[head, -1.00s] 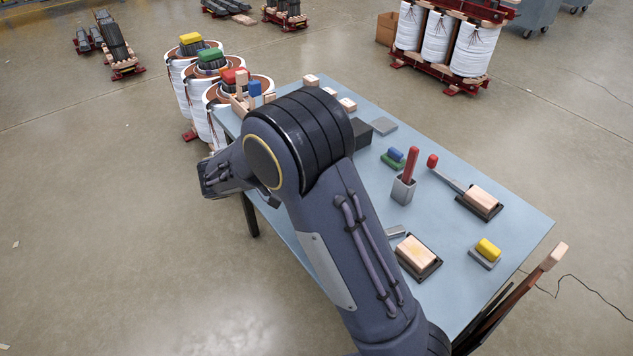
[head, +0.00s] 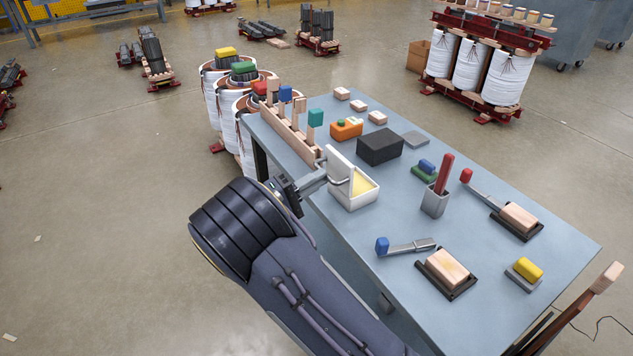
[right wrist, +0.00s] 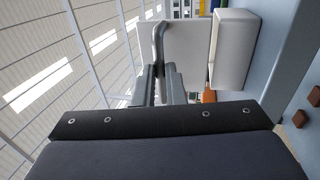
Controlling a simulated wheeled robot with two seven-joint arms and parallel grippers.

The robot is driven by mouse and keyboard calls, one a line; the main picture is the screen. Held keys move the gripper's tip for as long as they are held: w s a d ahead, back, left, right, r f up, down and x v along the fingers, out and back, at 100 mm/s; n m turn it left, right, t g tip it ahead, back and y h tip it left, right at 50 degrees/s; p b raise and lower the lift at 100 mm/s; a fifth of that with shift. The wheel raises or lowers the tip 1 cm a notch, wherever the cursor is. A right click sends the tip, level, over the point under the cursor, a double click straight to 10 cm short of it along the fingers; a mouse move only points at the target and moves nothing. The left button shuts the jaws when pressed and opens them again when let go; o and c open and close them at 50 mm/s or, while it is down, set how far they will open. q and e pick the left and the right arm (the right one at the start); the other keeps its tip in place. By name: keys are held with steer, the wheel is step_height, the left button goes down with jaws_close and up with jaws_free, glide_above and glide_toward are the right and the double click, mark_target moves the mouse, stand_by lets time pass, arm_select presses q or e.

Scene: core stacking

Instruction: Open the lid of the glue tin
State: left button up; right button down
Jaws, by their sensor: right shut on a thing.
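The glue tin (head: 352,201) is a white box on the left side of the blue-grey table, with yellow glue (head: 362,184) showing inside. Its white lid (head: 338,161) stands raised along the tin's left edge, uncovering the glue. My right gripper (head: 328,179) reaches in from the left and is shut on the lid's grey bent handle (head: 343,182). In the right wrist view the handle (right wrist: 158,38) runs into the fingers (right wrist: 160,85), in front of the lid (right wrist: 187,45), with the tin (right wrist: 234,48) to its right. My left gripper is not in view.
A wooden rack (head: 290,136) with coloured blocks stands behind the tin. A black box (head: 380,148) and an orange block (head: 346,129) lie beyond it. A blue-handled brush (head: 405,246) lies in front. A grey holder (head: 435,200) stands to the right.

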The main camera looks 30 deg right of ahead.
steer(key=shift+f, duration=0.1)
stand_by(0.3)
steer(key=c, duration=1.5)
jaws_free()
steer(key=v, duration=0.7)
steer(key=shift+a+f, duration=0.1)
steer(key=shift+a, duration=0.25)
